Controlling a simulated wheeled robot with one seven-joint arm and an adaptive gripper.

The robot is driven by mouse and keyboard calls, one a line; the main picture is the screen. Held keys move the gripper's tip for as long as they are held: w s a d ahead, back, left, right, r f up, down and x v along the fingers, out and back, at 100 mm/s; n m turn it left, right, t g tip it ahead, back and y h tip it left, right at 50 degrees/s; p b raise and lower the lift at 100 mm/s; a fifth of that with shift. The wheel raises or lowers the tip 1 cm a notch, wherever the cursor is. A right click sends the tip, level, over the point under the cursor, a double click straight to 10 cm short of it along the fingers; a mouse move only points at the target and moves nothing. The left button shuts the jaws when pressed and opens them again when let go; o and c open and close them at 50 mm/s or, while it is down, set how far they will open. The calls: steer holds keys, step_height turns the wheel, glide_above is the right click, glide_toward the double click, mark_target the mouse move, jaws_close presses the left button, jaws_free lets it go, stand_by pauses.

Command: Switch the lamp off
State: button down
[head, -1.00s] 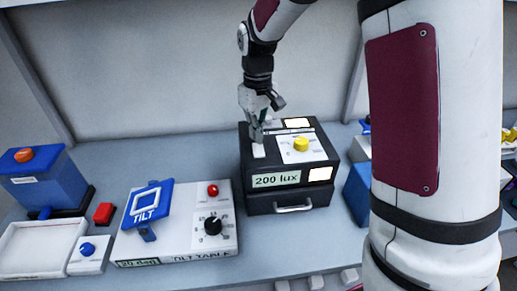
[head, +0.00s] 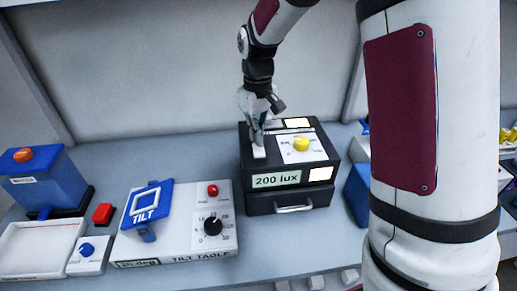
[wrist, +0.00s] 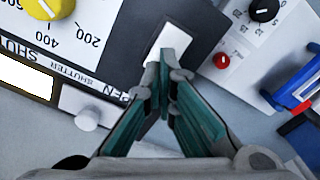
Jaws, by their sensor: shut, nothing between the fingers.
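The lamp is a black box (head: 328,150) with a yellow knob (head: 301,144), a "200 lux" display (head: 276,180) and bright white windows on its top (head: 297,122) and front (head: 320,174). A white switch (head: 259,153) sits at the left of its top; it also shows in the wrist view (wrist: 174,40). My gripper (head: 258,142) points down just behind the switch, fingers shut and empty. In the wrist view its fingertips (wrist: 160,72) are at the near end of the switch; I cannot tell whether they touch it.
A tilt table (head: 180,245) with a black dial (head: 213,226) and red button (head: 213,190) stands left of the lamp. A blue box (head: 40,185) and a white tray (head: 38,248) are farther left. A blue block (head: 358,190) stands close to the lamp's right.

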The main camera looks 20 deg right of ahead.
steer(key=shift+f, duration=0.75)
stand_by(0.3)
steer(key=shift+r+p, duration=1.05)
steer(key=shift+r, duration=2.5)
steer(key=s+r+m+t, duration=0.2)
steer(key=s+r+t, duration=0.1)
steer(key=s+r, duration=0.9)
steer(key=s+m+t, duration=0.1)
steer(key=s+t, duration=0.1)
steer(key=s, duration=1.3)
steer(key=shift+s+m+t, duration=0.25)
steer(key=shift+m+t, duration=0.05)
steer(key=shift+m, duration=0.1)
